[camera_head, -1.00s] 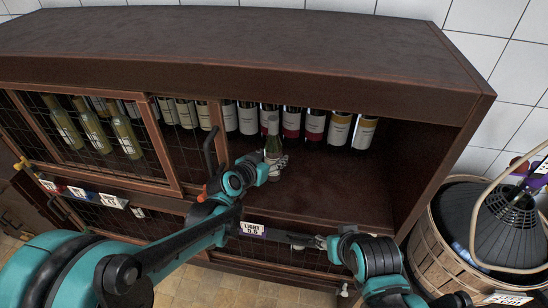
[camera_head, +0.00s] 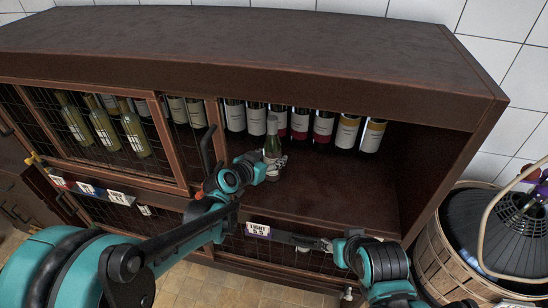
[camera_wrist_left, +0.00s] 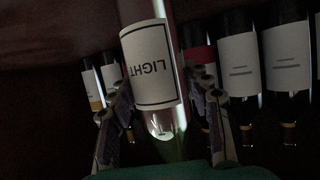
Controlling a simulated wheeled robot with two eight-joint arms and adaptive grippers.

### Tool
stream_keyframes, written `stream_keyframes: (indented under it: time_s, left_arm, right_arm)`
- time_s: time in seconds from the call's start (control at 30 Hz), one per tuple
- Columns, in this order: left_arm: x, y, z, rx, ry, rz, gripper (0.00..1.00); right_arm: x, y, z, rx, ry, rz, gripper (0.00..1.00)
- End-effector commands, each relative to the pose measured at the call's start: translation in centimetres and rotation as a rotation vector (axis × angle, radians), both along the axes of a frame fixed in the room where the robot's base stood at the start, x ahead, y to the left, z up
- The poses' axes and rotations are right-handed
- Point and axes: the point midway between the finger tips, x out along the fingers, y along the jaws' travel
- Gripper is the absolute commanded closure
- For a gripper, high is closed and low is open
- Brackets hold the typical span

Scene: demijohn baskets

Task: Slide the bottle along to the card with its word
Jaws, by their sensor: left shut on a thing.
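A pale bottle (camera_head: 272,140) with a green-tinted body stands on the open shelf (camera_head: 340,195), in front of the row of dark bottles. In the left wrist view its white label (camera_wrist_left: 150,65) reads LIGHT, upside down. My left gripper (camera_head: 273,166) is shut around the bottle's lower part; its fingers show on both sides of it in the left wrist view (camera_wrist_left: 165,125). A card reading LIGHT 5.5 (camera_head: 258,230) is on the cabinet's front edge, below and slightly left of the bottle. My right gripper (camera_head: 308,243) is at the front edge, right of that card; its fingers are too small to judge.
Several dark bottles (camera_head: 322,128) stand in a row at the back of the shelf. A mesh door (camera_head: 95,135) with pale bottles behind it is at the left. More cards (camera_head: 120,198) sit on the left front edge. A basketed demijohn (camera_head: 450,250) stands at the right.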

Motion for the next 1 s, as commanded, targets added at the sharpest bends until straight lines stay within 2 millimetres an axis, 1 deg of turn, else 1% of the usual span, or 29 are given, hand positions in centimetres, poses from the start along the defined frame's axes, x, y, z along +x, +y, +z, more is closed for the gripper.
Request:
stream_keyframes:
  time_s: [0.2,0.23,0.27,0.3,0.67,0.77,1.0]
  left_arm:
    - [0.0,0.1,0.0,0.001,-0.001,0.001,1.0]
    - [0.0,0.1,0.0,0.001,-0.001,0.001,0.46]
    - [0.0,0.1,0.0,0.001,-0.001,0.001,0.38]
    - [0.0,0.1,0.0,0.001,-0.001,0.001,0.28]
    - [-0.2,0.1,0.0,0.001,0.001,0.0,0.27]
    - [-0.8,0.6,0.4,0.0,0.001,0.001,0.27]
    - [-3.6,2.5,1.8,0.0,0.001,0.002,0.27]
  right_arm:
    - [0.0,0.0,0.0,0.0,0.0,0.0,0.58]
    - [0.0,0.0,0.0,0.0,0.0,0.0,0.58]
    - [0.0,0.0,0.0,0.0,0.0,0.0,0.58]
    - [0.0,0.0,0.0,0.0,0.0,0.0,0.58]
    - [0.0,0.0,0.0,0.0,0.0,0.0,0.58]
    - [0.0,0.0,0.0,0.0,0.0,0.0,0.58]
    - [0.0,0.0,0.0,0.0,0.0,0.0,0.58]
